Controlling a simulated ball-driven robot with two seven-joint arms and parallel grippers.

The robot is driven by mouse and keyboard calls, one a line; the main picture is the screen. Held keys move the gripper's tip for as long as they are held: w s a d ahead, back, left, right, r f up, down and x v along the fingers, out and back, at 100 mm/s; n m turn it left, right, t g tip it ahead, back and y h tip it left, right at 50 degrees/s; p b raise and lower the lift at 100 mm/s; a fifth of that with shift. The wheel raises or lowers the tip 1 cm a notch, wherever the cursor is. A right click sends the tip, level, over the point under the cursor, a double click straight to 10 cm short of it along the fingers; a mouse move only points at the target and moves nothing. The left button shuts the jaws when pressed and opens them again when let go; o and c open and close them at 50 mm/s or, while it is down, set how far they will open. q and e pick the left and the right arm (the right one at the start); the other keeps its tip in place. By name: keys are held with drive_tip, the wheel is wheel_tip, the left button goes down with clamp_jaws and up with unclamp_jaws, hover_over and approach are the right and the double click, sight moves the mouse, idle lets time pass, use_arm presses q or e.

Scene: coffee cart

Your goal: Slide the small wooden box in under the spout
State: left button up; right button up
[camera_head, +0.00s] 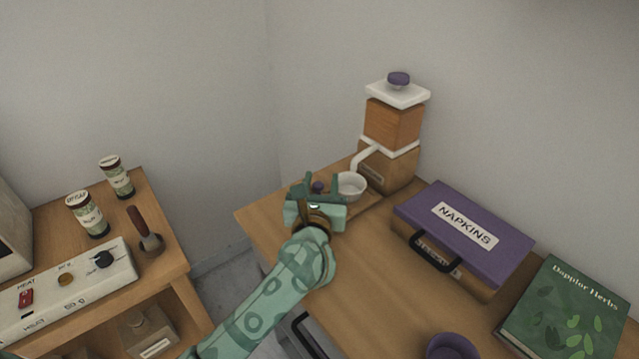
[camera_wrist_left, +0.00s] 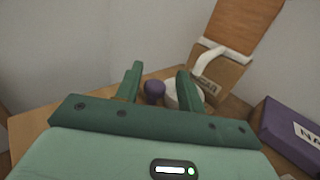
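The orange and brown grinder (camera_head: 393,125) stands at the back of the counter, with its white spout (camera_head: 366,156) reaching down to the left. A white bowl (camera_head: 350,185) sits below the spout. My left gripper (camera_head: 318,188) is open just left of the bowl. A small purple knob (camera_wrist_left: 154,90) shows between its fingers in the left wrist view, with a gap on the right side. What the knob belongs to is mostly hidden by the gripper, and I cannot clearly make out the small wooden box. My right gripper is not in view.
A purple napkin case (camera_head: 463,226) with a black handle stands right of the grinder. A green book (camera_head: 566,309) and a purple cup (camera_head: 452,346) are nearer the front. The counter (camera_head: 362,270) is clear in its middle. A separate side table (camera_head: 165,262) stands left, across a gap.

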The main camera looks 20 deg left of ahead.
use_arm(q)
drive_tip(key=shift+s, duration=0.1)
drive_tip(key=p+v, duration=0.1)
drive_tip(key=v, duration=1.5)
drive_tip(key=shift+d+p, duration=0.1)
drive_tip(key=shift+p, duration=0.25)
drive_tip(key=shift+s+f, duration=0.1)
drive_tip(key=shift+f, duration=0.05)
